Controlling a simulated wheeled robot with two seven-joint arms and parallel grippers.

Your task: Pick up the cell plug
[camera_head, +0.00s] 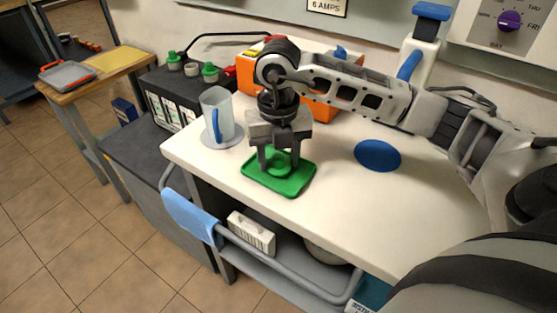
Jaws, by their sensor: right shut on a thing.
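The cell plug (279,168) is a small round green piece at the green tray (294,188), which lies on the white worktop. My right gripper (279,163) points down over the tray, with a finger on each side of the plug. It is shut on the plug. The plug is partly hidden by the fingers, and I cannot tell whether it still touches the tray. My left gripper is not in view.
A clear jug (215,103) with a blue handle stands on a grey disc left of the gripper. A blue disc (377,155) lies to the right. An orange case (318,108) is behind. A black battery (170,100) with green caps stands at left. The worktop's front is clear.

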